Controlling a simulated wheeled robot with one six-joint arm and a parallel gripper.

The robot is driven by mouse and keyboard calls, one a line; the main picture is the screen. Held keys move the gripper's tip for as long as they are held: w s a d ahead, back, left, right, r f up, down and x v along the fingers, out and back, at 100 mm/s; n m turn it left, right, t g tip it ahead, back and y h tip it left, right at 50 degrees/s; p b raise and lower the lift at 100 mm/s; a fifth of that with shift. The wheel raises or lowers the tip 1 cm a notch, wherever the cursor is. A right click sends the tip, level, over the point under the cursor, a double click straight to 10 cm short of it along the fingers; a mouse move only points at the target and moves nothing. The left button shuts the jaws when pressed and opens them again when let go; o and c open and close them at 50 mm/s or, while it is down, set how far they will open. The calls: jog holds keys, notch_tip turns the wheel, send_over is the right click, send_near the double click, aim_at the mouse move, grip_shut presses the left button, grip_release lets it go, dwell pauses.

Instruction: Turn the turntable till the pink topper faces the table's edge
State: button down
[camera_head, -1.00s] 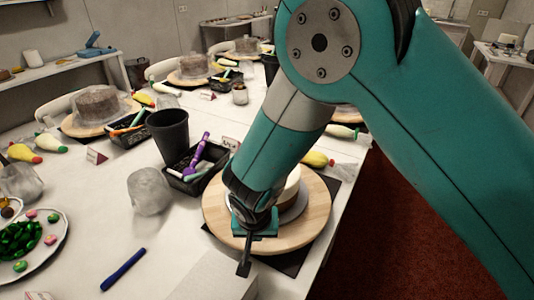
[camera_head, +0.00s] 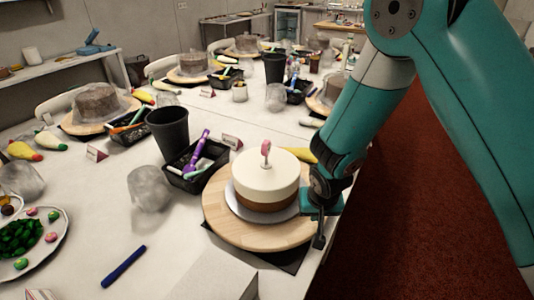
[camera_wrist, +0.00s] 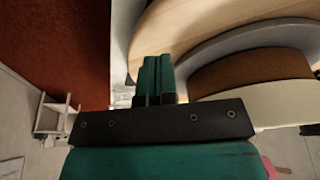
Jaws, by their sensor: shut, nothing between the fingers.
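The turntable (camera_head: 225,222) is a round wooden disc on a dark mat near the table's right edge. A cake (camera_head: 266,182), white above and brown below, stands on a grey board in its middle. The pink topper (camera_head: 266,149) stands upright on top of the cake. My gripper (camera_head: 319,241) is shut and empty at the turntable's right rim, by the table's edge. In the wrist view, the fingers (camera_wrist: 154,78) are together beside the turntable's rim (camera_wrist: 150,35); I cannot tell whether they touch it. The topper shows at the lower right there (camera_wrist: 275,170).
A black tray of tools (camera_head: 195,165) and a dark cup (camera_head: 170,132) stand behind left of the turntable. A cloudy jar (camera_head: 150,188), a blue pen (camera_head: 123,267) and a plate of sweets (camera_head: 30,240) lie left. A white box (camera_head: 215,278) is in front. Red floor is right.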

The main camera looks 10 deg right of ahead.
jog(key=shift+w+d, duration=1.05)
jog(key=shift+d, duration=0.2)
jog(key=shift+f, duration=0.1)
jog(key=shift+f+b, duration=1.1)
jog(key=shift+f, duration=0.25)
jog(key=shift+s+a, duration=0.65)
jog(key=shift+a, duration=0.05)
jog(key=shift+s+a, duration=0.6)
jog(key=shift+a, duration=0.05)
jog(key=shift+r, duration=0.15)
